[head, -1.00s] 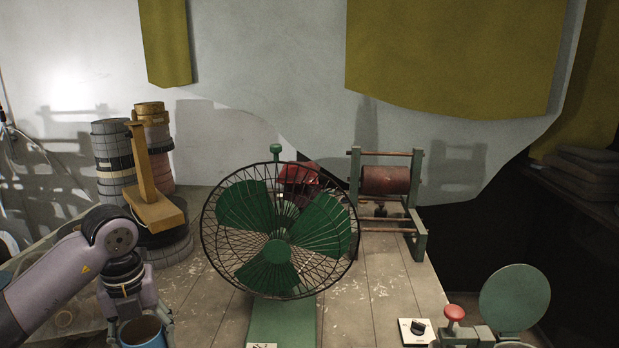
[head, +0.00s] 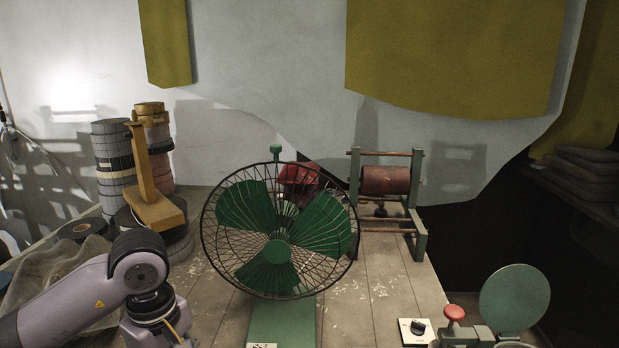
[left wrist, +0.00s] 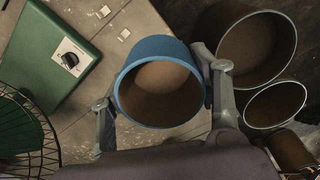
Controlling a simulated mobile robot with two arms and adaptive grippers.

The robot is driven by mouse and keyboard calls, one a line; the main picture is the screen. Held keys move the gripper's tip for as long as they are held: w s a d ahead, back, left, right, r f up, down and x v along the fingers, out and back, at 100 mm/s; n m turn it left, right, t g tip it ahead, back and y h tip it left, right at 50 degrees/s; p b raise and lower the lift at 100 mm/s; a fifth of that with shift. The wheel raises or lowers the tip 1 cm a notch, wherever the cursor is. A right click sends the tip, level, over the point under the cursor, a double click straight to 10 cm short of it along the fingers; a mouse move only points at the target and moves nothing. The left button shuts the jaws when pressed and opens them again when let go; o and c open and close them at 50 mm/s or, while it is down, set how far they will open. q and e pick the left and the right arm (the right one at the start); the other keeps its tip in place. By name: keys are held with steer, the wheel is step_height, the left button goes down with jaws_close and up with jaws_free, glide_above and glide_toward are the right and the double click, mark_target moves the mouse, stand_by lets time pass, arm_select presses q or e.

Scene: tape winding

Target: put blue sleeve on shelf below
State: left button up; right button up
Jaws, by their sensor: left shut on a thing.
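The blue sleeve (left wrist: 158,46) is an open-ended tube. In the left wrist view it sits between the two fingers of my left gripper (left wrist: 162,86), which is shut on it. The sleeve's open end faces the wrist camera, and a brown inside shows. I cannot clearly make out a shelf below. My right gripper is in neither view.
The green fan (head: 278,235) with its wire cage stands mid-table. Tape rolls (head: 112,150) are stacked at the left. A roller stand (head: 388,182) is at the back right. In the wrist view, grey-rimmed sleeves (left wrist: 221,50) stand on a dark surface beyond the plank table's edge.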

arm_select(q)
steer(key=m, duration=0.2)
steer(key=s+d+m, duration=0.1)
steer(key=m, duration=0.2)
steer(key=shift+s+f, duration=0.1)
steer(key=shift+s, duration=0.1)
steer(key=s+d+f+m, duration=0.1)
steer(key=s+f+m, duration=0.4)
steer(key=s+m, duration=0.1)
steer(key=shift+d+f+m, duration=0.15)
steer(key=shift+d+m, duration=0.05)
steer(key=shift+m, duration=0.4)
